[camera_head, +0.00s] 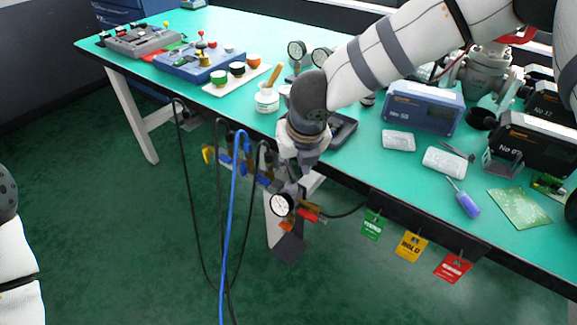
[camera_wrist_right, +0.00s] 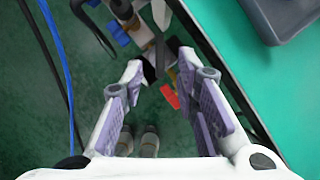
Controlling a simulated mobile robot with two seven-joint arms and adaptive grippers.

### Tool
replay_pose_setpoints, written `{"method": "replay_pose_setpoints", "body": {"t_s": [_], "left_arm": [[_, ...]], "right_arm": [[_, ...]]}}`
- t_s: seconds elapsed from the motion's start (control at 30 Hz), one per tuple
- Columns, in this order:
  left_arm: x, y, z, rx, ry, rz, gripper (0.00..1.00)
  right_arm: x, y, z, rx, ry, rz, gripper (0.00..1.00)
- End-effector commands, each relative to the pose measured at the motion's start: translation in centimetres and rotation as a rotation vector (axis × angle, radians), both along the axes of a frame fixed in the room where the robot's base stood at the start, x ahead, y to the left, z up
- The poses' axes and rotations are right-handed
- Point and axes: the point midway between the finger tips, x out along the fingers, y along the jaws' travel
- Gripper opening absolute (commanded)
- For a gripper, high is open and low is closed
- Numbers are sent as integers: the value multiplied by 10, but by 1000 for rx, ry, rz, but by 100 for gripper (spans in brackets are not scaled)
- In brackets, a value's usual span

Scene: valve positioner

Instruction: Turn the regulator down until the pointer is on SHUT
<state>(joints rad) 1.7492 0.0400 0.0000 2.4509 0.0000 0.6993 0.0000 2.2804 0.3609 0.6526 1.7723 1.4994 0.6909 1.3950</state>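A manifold of fittings hangs below the table's front edge. It has a yellow part at its left end, blue fittings (camera_head: 225,158) and a small round white-faced gauge (camera_head: 282,205). Red-orange parts (camera_head: 310,213) sit beside the gauge. I cannot make out the regulator, its pointer or a SHUT mark. My right gripper (camera_head: 290,185) points down at the manifold's right end. In the right wrist view my right gripper (camera_wrist_right: 167,66) has its fingers apart, with fittings at and beyond the tips. A red piece (camera_wrist_right: 170,95) shows between them; contact is unclear. My left gripper is out of view.
The green table (camera_head: 350,170) carries a blue-grey instrument box (camera_head: 422,107), a purple-handled screwdriver (camera_head: 464,200) and a green circuit board (camera_head: 519,208). A blue hose (camera_head: 232,220) and black cables hang to the floor. Green, yellow and red tags (camera_head: 411,246) hang from the edge.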

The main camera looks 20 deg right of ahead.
Motion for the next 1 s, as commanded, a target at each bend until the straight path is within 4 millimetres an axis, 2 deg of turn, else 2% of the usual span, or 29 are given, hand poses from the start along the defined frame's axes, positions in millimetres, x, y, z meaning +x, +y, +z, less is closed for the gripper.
{"method": "replay_pose_setpoints", "body": {"t_s": [0.03,0.1,0.27,0.57,0.7,1.0], "left_arm": [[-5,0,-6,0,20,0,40],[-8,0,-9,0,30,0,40],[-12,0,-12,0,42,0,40],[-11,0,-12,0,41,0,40],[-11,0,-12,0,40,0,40],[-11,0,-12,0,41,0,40]], "right_arm": [[3,0,-19,-1,13,1,28],[9,0,-32,-2,11,0,28],[17,0,-48,-2,5,1,28],[20,0,-49,-1,-1,3,28],[20,0,-48,-1,-1,3,0],[20,0,-49,-1,0,10,0]]}}
